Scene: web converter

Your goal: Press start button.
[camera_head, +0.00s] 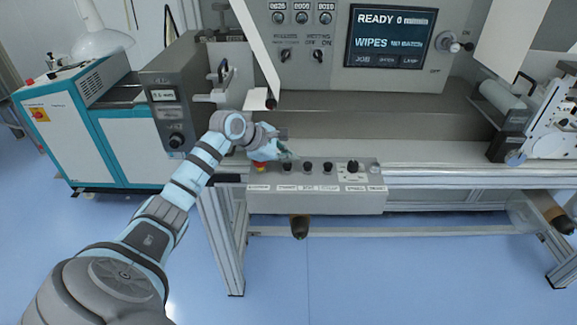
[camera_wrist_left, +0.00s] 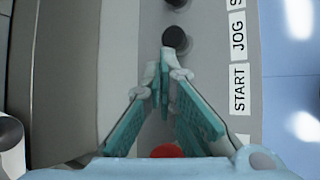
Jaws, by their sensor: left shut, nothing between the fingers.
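The grey control box (camera_head: 315,200) carries a row of black buttons with white labels along its front. The START label (camera_wrist_left: 239,88) shows in the left wrist view. The start button (camera_head: 287,168) appears as the first black button right of the red emergency stop in the head view. In the wrist view it is hidden behind my fingers. My left gripper (camera_head: 288,154) is shut and empty, its fingertips just above that button. In the wrist view, the left gripper (camera_wrist_left: 163,58) points toward the JOG button (camera_wrist_left: 176,39). Contact cannot be told. My right gripper is not in view.
The red emergency stop (camera_head: 261,167) sits left of the start button, close under my gripper; its red top (camera_wrist_left: 167,151) shows between the fingers. A black knob (camera_head: 352,167) is at the box's right. The screen (camera_head: 390,37) reads READY. A white-and-teal cabinet (camera_head: 70,135) stands left.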

